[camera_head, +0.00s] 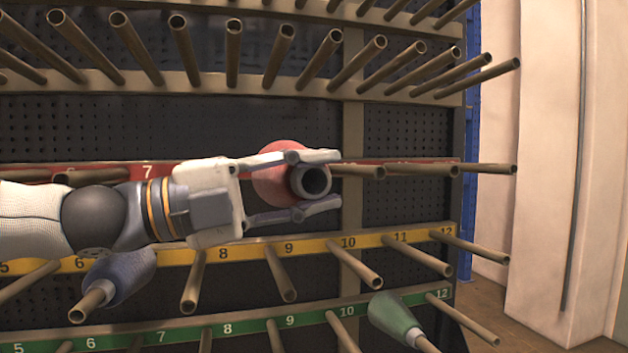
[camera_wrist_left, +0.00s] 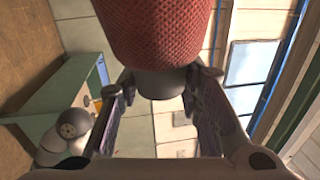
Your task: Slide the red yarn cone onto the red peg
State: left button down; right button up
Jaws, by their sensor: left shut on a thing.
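My left gripper (camera_head: 330,181) comes in from the left and is shut on the grey tube end of the red yarn cone (camera_head: 268,186). The cone is in front of the red rail (camera_head: 122,171), with its tube opening facing the head camera; the opening looks dark and empty. In the left wrist view, the fingers (camera_wrist_left: 162,86) pinch the grey tube below the red cone (camera_wrist_left: 155,28). Bare brown pegs of the red rail (camera_head: 430,170) show right of the gripper. Others behind the cone and arm are hidden. My right gripper is not in view.
A blue yarn cone (camera_head: 122,275) sits on a yellow-rail peg below my arm. A green cone (camera_head: 390,315) sits on a green-rail peg at lower right. Several bare pegs (camera_head: 232,55) jut out above. A pale wall (camera_head: 545,160) stands at right.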

pick_arm(q)
jog(key=shift+r, duration=0.1)
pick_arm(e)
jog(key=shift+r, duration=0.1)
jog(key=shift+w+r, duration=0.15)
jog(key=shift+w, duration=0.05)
pick_arm(q)
jog(key=shift+s, duration=0.1)
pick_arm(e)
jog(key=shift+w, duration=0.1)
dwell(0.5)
pick_arm(q)
jog(key=shift+p, duration=0.3)
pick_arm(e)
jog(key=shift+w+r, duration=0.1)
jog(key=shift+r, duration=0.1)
pick_arm(q)
jog(key=shift+w+a, duration=0.25)
jog(key=shift+w, duration=0.55)
jog(key=shift+w+a, duration=0.25)
jog(key=shift+w, duration=0.6)
jog(key=shift+w+a, duration=0.25)
jog(key=shift+w, duration=0.55)
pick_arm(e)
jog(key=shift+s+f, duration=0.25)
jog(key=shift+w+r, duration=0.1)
